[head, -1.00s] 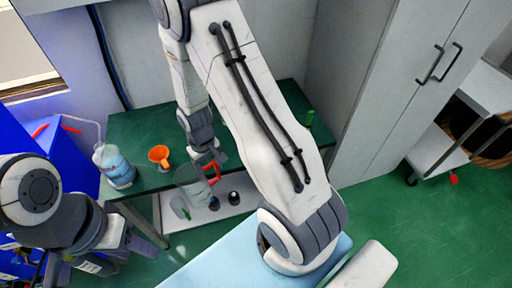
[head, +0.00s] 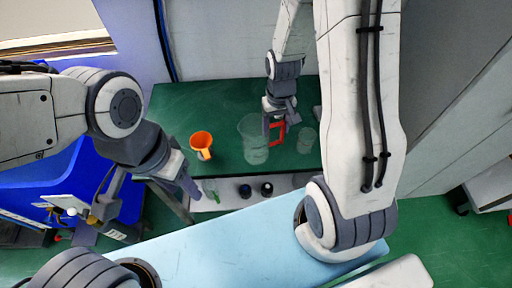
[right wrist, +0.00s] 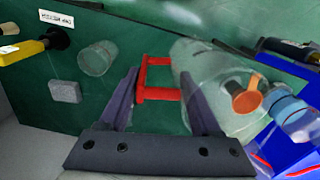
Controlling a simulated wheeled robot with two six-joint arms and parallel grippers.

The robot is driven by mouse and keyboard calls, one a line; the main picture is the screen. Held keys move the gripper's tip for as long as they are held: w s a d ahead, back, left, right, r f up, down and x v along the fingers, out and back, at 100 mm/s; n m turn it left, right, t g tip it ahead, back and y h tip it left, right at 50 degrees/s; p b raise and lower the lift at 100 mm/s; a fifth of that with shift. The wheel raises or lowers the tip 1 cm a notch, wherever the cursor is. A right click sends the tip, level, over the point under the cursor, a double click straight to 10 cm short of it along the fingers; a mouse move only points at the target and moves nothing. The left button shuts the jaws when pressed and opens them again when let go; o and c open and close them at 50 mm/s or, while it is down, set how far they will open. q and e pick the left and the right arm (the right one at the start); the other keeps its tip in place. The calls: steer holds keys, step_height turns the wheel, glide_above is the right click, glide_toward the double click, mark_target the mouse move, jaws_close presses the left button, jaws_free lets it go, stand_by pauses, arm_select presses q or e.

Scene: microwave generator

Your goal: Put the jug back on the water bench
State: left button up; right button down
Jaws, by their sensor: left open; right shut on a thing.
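The jug (head: 253,140) is clear, with a red handle (head: 277,133). In the head view it stands upright over the green top of the water bench (head: 175,105). I cannot tell whether its base touches the top. My right gripper (head: 274,118) is shut on the red handle. In the right wrist view the handle (right wrist: 157,80) lies between my right fingers, and the clear jug body (right wrist: 212,80) is to their right, partly behind a finger. My left gripper (head: 142,205) is open and empty, at the left in front of the bench.
An orange cup (head: 201,144) stands left of the jug, and a small clear beaker (head: 307,139) stands right of it. A grey block (right wrist: 65,91) and a yellow-handled tool (right wrist: 28,49) show in the right wrist view. A lower shelf (head: 228,193) holds small dark items. A blue bin (head: 45,180) is left.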

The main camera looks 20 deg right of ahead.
steer(key=s+d+r+m+b, duration=0.2)
steer(key=s+d+b, duration=0.1)
steer(key=s+d, duration=0.2)
arm_select(q)
steer(key=p, duration=0.1)
steer(key=f+p, duration=0.1)
steer(key=shift+a+f+p, duration=0.2)
steer(key=shift+f+p, duration=0.1)
steer(key=shift+p, duration=0.05)
arm_select(e)
steer(key=w+a+f, duration=0.2)
steer(key=w+f, duration=0.8)
steer(key=shift+w+a+f, duration=0.15)
steer(key=shift+a+f, duration=0.15)
steer(key=shift+f, duration=0.05)
steer(key=shift+f, duration=0.2)
steer(key=shift+c, duration=0.5)
jaws_free()
steer(key=shift+r, duration=0.1)
arm_select(q)
steer(key=shift+f, duration=0.1)
